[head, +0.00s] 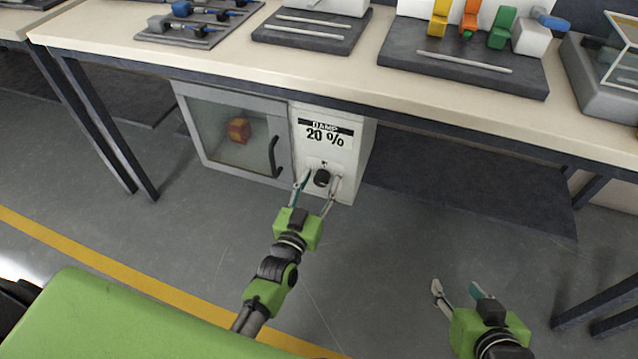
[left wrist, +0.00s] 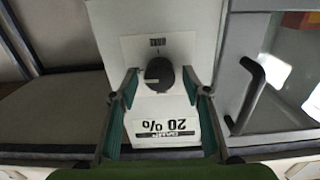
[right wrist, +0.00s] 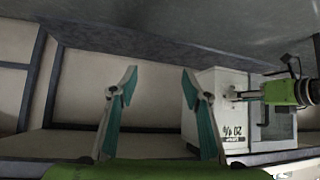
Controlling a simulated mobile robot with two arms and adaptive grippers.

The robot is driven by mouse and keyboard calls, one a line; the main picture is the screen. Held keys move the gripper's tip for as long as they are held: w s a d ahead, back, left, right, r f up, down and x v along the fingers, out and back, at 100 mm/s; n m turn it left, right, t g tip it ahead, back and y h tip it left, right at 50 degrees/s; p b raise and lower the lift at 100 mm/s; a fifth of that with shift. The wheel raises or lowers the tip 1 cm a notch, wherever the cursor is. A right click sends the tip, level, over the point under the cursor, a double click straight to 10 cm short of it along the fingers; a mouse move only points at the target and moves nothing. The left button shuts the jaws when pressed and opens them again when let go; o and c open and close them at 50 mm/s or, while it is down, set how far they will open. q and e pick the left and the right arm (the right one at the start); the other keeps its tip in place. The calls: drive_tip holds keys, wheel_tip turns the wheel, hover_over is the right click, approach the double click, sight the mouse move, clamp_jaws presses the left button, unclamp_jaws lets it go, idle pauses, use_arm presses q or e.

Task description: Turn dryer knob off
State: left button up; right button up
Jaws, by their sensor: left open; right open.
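The dryer (head: 328,150) is a white cabinet under the table, with a label reading "DAMP 20 %". Its black round knob (head: 322,178) is on the front below the label. In the left wrist view the knob (left wrist: 159,74) shows upside down with a light pointer mark on its left side. My left gripper (head: 319,183) is open, with one finger on each side of the knob; I cannot tell whether they touch it. My right gripper (head: 455,290) is open and empty, low over the floor to the right. The right wrist view also shows the dryer (right wrist: 205,110).
The dryer's glass door (head: 235,135) has a black handle (head: 274,157) left of the knob, with an orange-brown block (head: 239,130) behind the glass. The tabletop (head: 340,55) overhangs the dryer. Table legs (head: 105,125) stand at left. The floor in front is clear.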

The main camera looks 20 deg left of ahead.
use_arm(q)
drive_tip(key=c, duration=1.1)
